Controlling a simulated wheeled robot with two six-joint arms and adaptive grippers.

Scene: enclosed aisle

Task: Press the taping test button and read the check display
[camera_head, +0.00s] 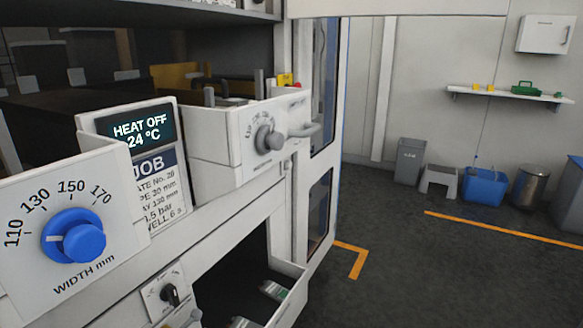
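A display (141,128) on the machine front at the left reads "HEAT OFF 24 °C". A job card (159,188) below it reads "JOB" with several smaller lines, partly cut off at the left. A blue width dial (73,236), marked 110 to 170 mm, is at the lower left. A grey dial (267,137) sits on a white box further right. A small black knob (170,294) is on a lower panel. I cannot make out a button labelled taping test. Neither of my grippers is in view.
An open drawer (291,306) juts out low on the machine. Orange floor lines (505,230) mark the dark floor, which is clear at the right. A grey bin (409,162), step stool (439,181), blue crate (486,188) and metal bin (529,186) stand along the back wall.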

